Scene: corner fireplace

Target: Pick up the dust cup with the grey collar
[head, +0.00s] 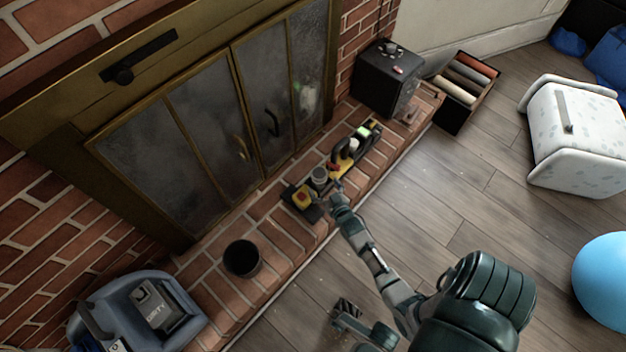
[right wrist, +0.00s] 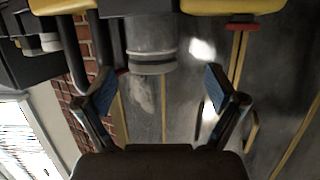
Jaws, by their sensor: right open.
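The dust cup with the grey collar (head: 319,174) stands on the brick hearth, between black and yellow appliance parts. In the right wrist view the cup (right wrist: 150,42) is a cloudy grey cylinder with a pale ring around it. My right gripper (head: 335,190) is beside the cup in the head view, partly covering the things there. In the right wrist view my right gripper (right wrist: 159,78) is open, with its blue-padded fingers apart and the cup between and beyond their tips. Contact with the cup cannot be made out.
A black box (head: 387,78) stands at the hearth's far end. Glass fireplace doors (head: 190,130) rise behind.

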